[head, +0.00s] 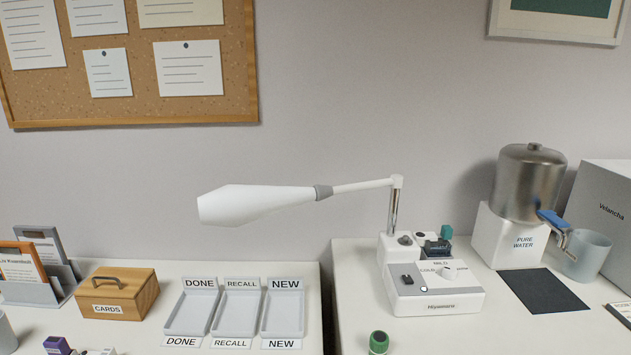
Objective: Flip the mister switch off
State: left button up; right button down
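A white device (436,303), probably the mister, stands on the right-hand table. A black switch (407,280) sits on the left of its sloped top; whether it is on or off is too small to tell. A metal post rises from the back of the device and carries a long white arm ending in a wide white nozzle (250,203) that reaches left over the gap and the left table. No mist can be made out. Neither of my grippers is in view.
A green-topped container (379,342) stands in front of the device. A dark mat (543,291) and a steel water dispenser (529,185) with a grey cup (587,254) are to the right. The left table holds trays (236,312) and a wooden cards box (118,293). A gap separates the tables.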

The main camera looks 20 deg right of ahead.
aim_at(408, 279)
jog(key=z, duration=0.35)
jog(key=i, duration=0.3)
jog(key=z, duration=1.15)
